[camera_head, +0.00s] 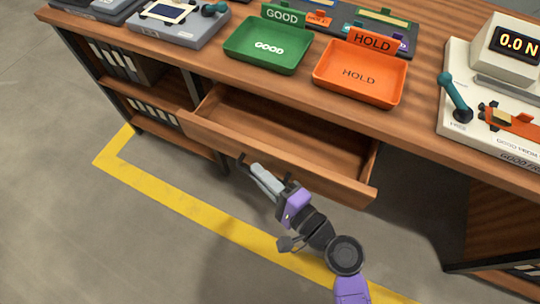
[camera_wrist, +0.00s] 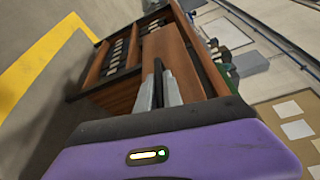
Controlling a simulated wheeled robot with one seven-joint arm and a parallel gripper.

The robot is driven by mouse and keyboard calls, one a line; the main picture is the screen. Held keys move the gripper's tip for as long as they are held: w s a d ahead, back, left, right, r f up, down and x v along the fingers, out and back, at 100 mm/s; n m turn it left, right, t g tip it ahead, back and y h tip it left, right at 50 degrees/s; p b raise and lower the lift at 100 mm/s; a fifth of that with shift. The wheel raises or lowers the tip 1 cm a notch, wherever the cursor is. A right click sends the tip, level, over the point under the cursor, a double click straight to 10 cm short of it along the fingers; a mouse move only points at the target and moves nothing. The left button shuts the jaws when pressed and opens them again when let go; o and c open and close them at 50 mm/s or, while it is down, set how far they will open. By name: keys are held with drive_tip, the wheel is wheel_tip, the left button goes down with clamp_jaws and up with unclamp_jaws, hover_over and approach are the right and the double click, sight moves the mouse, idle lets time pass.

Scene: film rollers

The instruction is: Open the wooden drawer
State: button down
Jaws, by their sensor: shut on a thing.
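The wooden drawer (camera_head: 276,160) under the bench top is pulled part way out, and its visible inside is bare. Its front panel also shows in the wrist view (camera_wrist: 163,47). A dark bar handle (camera_head: 242,157) runs along the front; in the wrist view the dark handle (camera_wrist: 158,72) lies between the grey fingers. My gripper (camera_head: 258,172) is in front of the drawer, shut on the handle. The fingers hide most of the handle in the head view.
The wooden bench carries a green GOOD tray (camera_head: 260,65), an orange HOLD tray (camera_head: 322,88) and a force gauge (camera_head: 505,75) at right. Shelves with binders (camera_head: 120,65) stand left of the drawer. Yellow tape (camera_head: 185,195) marks the clear floor in front.

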drive_tip(key=s+a, duration=0.2)
drive_tip(key=s, duration=0.6)
drive_tip(key=shift+a, duration=0.4)
drive_tip(key=c, duration=1.5)
unclamp_jaws()
drive_tip(key=b+v, duration=0.1)
drive_tip(key=v, duration=0.6)
drive_tip(key=shift+s+d, duration=0.25)
drive_tip(key=shift+d, duration=0.05)
